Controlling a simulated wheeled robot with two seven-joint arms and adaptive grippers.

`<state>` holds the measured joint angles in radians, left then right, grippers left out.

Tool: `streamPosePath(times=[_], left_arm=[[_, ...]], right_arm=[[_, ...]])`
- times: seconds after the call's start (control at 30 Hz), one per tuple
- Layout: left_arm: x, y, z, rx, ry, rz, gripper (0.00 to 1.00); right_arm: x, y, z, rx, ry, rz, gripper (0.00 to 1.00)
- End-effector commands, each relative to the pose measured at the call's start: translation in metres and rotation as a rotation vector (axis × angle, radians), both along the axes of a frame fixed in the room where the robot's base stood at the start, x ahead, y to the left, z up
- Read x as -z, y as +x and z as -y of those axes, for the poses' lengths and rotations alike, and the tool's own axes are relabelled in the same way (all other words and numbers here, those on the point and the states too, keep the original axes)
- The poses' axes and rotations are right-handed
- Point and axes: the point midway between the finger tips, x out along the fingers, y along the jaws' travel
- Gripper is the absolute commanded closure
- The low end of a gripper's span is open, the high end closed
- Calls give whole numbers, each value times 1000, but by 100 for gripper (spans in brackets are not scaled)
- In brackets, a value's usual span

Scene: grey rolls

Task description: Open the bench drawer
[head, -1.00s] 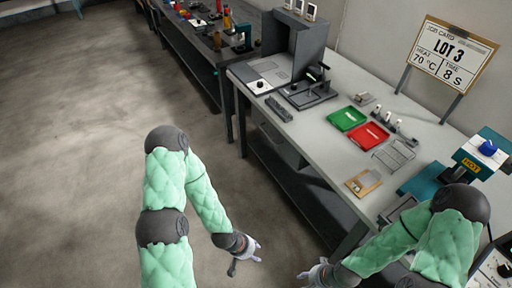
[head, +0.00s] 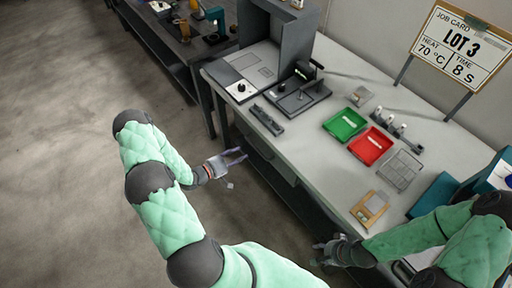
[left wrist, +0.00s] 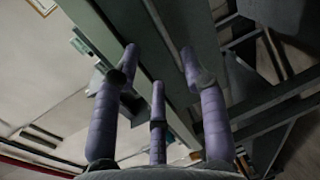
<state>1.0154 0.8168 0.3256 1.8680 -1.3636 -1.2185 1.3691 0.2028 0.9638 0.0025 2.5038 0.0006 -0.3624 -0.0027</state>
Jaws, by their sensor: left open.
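A second bench (head: 180,60) stands behind. The floor at left is clear.

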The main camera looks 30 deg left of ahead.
Motion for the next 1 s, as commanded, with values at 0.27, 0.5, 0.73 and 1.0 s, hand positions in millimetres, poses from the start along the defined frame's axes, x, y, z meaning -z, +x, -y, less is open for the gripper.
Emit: streamPosePath(times=[0.27,0.5,0.73,1.0], left_arm=[[12,45,21,5,2,1,56],[19,75,32,4,3,-1,56],[20,86,37,1,2,-1,56],[20,86,36,0,3,-2,62]], right_arm=[[13,0,0,0,0,0,60],[20,0,0,0,0,1,60],[22,0,0,0,0,1,60],[22,0,0,0,0,1,60]])
